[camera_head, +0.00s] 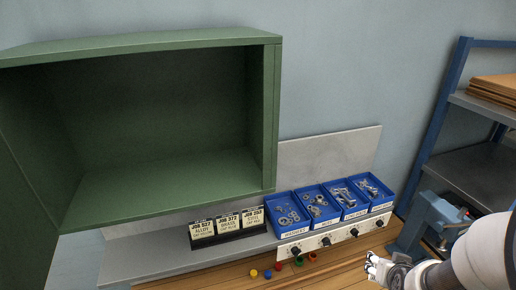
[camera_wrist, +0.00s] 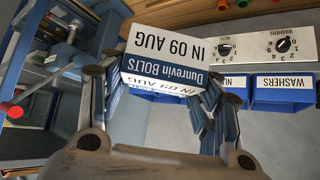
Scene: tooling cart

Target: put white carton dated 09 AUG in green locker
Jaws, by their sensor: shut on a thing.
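The white carton (camera_wrist: 165,45) shows in the wrist view, with a blue band and upside-down print reading "Dunrevin BOLTS" and "IN 09 AUG". My gripper (camera_wrist: 163,90) is shut on it, one finger at each side. In the head view my gripper (camera_head: 385,268) is at the lower right, in front of the bench; I cannot make out the carton there. The green locker (camera_head: 272,120) is at the upper left of the head view, well left of and above my gripper. Its front is open, its door (camera_head: 22,180) stands open at the left, and its visible inside is empty.
Below the locker stand job cards (camera_head: 228,226) in a black holder. Blue bins (camera_head: 290,212) of hardware sit above a panel of knobs (camera_head: 335,238). Coloured caps (camera_head: 277,266) lie on the wooden bench.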

